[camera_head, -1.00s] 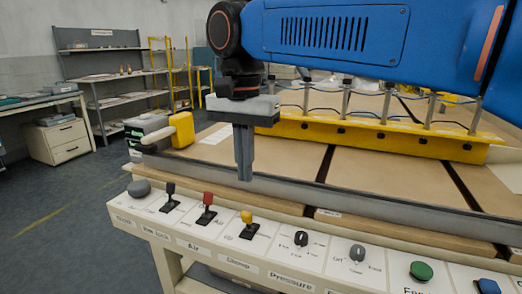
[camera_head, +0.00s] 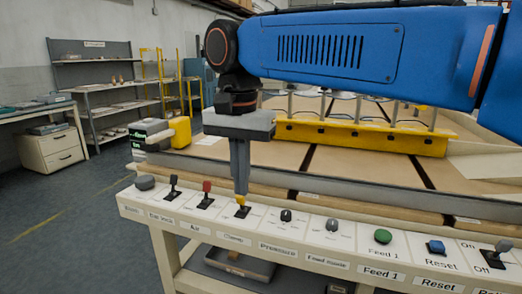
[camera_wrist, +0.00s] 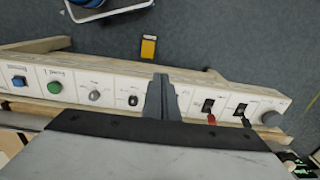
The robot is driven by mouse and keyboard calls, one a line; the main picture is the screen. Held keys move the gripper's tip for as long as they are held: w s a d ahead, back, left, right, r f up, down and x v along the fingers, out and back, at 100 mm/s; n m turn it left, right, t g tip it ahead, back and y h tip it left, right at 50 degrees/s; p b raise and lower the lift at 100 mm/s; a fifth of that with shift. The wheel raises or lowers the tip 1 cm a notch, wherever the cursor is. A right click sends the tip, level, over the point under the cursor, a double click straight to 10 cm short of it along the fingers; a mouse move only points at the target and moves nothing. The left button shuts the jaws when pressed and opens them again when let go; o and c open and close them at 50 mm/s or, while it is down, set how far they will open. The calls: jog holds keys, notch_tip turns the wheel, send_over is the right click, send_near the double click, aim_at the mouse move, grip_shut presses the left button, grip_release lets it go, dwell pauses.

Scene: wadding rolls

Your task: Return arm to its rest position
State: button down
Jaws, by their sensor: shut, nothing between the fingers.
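My gripper (camera_head: 241,192) hangs straight down from my blue arm in the head view, its grey fingers together and empty. Its tips are just above or in front of the yellow Clamp lever (camera_head: 241,202) on the white control panel (camera_head: 262,222); I cannot tell whether they touch. In the wrist view the closed fingers (camera_wrist: 161,82) point over the panel (camera_wrist: 75,90) and hide the Clamp lever. The red Air lever (camera_head: 207,188) and the black lever (camera_head: 173,182) stand to the left of it.
Dials, a green Feed 1 button (camera_head: 383,236) and a blue Reset button (camera_head: 435,246) lie rightward on the panel. Behind is a machine table with a yellow rail (camera_head: 360,136). A yellow device (camera_head: 180,132) stands at its left end. Open floor (camera_head: 60,215) lies to the left.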

jog(key=s+d+f+n+t, duration=0.1)
jog(key=d+f, duration=0.3)
jog(key=d, duration=0.6)
jog(key=s+d+f+n+t, duration=0.1)
jog(key=d+f, duration=0.4)
jog(key=d, duration=0.5)
jog(key=s+d+f+n+t, duration=0.1)
jog(key=s+d+f+t, duration=0.1)
jog(key=s+d+f, duration=0.7)
jog(key=d+f, duration=0.4)
jog(key=f, duration=0.1)
jog(key=shift+s+n, duration=0.35)
jog(key=shift+n, duration=0.05)
